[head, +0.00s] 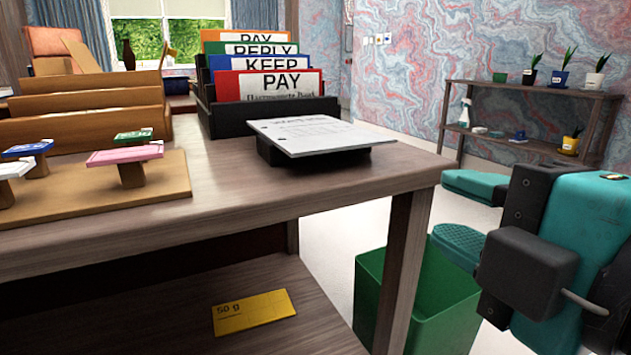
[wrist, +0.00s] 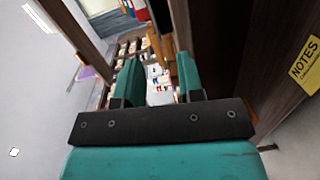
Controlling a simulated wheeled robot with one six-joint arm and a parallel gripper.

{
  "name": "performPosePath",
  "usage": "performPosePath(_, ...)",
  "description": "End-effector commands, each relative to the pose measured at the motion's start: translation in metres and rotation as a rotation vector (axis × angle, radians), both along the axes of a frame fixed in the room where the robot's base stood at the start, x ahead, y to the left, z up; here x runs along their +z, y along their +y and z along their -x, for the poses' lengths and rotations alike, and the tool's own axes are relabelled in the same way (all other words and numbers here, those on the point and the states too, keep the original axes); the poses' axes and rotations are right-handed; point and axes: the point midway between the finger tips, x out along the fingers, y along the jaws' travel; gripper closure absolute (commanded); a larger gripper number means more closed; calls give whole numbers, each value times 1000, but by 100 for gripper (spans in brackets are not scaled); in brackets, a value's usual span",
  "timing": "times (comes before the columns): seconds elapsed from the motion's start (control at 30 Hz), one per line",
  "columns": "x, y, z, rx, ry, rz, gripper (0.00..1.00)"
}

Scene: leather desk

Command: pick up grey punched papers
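The grey punched papers (head: 318,133) are a thin, flat, pale stack in the head view. They lie on a low black block (head: 268,155) near the desk's right front corner, and their edges overhang it. In the wrist view the fingers (wrist: 158,82) also show apart. I cannot make out the papers in the wrist view.
A black sorter (head: 262,122) with coloured folders stands behind the papers. A wooden stamp board (head: 95,199) is at the left. A green bin (head: 440,300) stands on the floor below my gripper. A yellow 50 g card (head: 253,312) lies on the lower shelf (head: 160,310).

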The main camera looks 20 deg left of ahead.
Motion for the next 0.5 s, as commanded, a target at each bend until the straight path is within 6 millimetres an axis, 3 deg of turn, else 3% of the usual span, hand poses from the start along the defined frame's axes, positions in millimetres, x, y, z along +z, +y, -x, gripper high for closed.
performPosePath(0.03, -6, 4, 6, 22, -50, 2, 65)
performPosePath(0.17, 3, 11, 9, 41, -121, 6, 65)
performPosePath(0.5, 11, 37, -16, 36, -124, 10, 65)
